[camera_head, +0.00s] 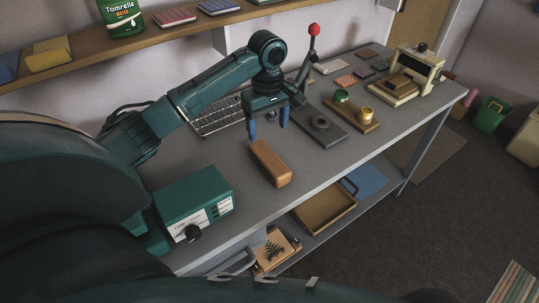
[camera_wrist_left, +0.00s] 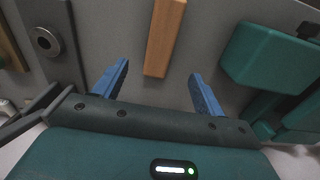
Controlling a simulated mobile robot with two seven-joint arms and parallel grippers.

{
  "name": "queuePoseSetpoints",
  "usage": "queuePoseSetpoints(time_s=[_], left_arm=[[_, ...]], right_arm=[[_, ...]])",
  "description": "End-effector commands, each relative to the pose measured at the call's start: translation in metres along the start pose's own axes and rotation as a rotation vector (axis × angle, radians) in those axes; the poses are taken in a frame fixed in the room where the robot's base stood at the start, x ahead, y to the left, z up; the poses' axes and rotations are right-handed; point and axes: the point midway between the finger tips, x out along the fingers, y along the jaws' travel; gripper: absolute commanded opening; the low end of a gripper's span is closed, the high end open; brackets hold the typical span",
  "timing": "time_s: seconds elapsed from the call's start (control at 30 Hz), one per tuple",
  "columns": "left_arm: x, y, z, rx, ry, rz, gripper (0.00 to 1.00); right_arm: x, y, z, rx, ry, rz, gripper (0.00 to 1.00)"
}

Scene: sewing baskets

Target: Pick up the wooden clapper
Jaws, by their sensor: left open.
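The wooden clapper (camera_head: 270,163) is a brown wooden block lying on the grey table, near its front edge. It also shows in the left wrist view (camera_wrist_left: 164,38), beyond the fingertips and between them, running away from the gripper. My left gripper (camera_head: 268,128) is open and empty, above the table and just behind the clapper's far end in the head view. Its blue fingers (camera_wrist_left: 158,80) are wide apart in the left wrist view. My right gripper is not clearly in view.
A green box with a knob (camera_head: 192,205) stands left of the clapper. A dark press with a red-knobbed lever (camera_head: 320,125) stands to its right. A wire rack (camera_head: 216,117) lies behind. A wooden stand (camera_head: 350,117) and a cream machine (camera_head: 416,68) are farther right.

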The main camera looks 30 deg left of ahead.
Motion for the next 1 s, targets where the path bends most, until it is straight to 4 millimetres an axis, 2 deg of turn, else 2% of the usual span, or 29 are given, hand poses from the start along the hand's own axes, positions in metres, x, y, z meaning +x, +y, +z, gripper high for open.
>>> queuePoseSetpoints(time_s=[0.1,0.3,0.57,0.8,1.0], left_arm=[[0.025,-0.001,0.0,0.0,0.0,-0.005,0.71],[0.059,-0.001,0.001,-0.001,-0.001,-0.003,0.71],[0.079,0.0,0.002,0.001,0.001,-0.002,0.71],[0.114,0.0,0.006,0.001,0.001,-0.002,0.71],[0.123,0.0,0.006,0.003,0.002,0.001,0.71]], right_arm=[[0.001,0.001,0.002,0.0,-0.003,0.002,0.36],[0.0,0.0,0.007,0.001,-0.012,0.001,0.36],[-0.003,-0.001,0.012,0.002,-0.023,-0.001,0.36],[-0.003,-0.001,0.011,0.002,-0.022,-0.001,0.36],[-0.002,-0.001,0.009,0.001,-0.018,-0.002,0.36]])
